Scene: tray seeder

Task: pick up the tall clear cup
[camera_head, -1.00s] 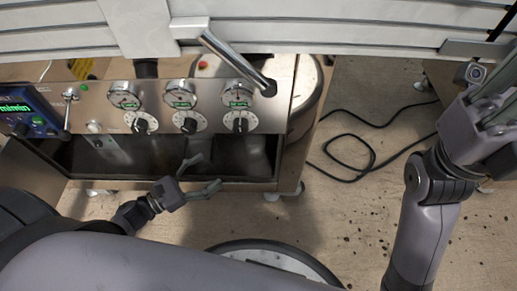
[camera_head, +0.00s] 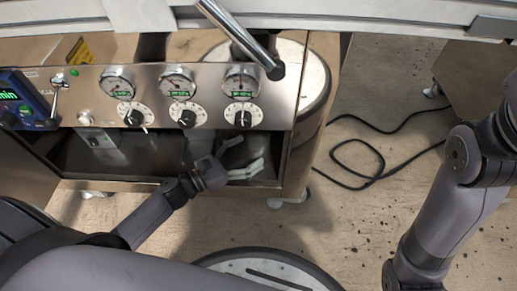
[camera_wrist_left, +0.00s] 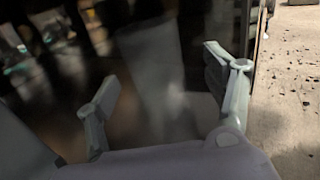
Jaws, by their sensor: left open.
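A tall, pale see-through shape that looks like the clear cup (camera_wrist_left: 154,72) stands in the dark recess of the steel machine, seen in the left wrist view. It is faint and blurred, and its lower part is hard to make out. In the head view it is hard to tell apart behind my left gripper (camera_head: 250,152). That gripper is open and empty at the front of the recess, toward its right end. In the left wrist view its fingers (camera_wrist_left: 160,68) are spread to either side of the cup, which appears beyond them. My right gripper is out of view.
The machine's panel (camera_head: 212,98) with gauges and knobs overhangs the recess. A metal lever (camera_head: 238,38) slants above it. The recess's right wall is close to my gripper. A black cable (camera_head: 352,178) lies on the open floor at right.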

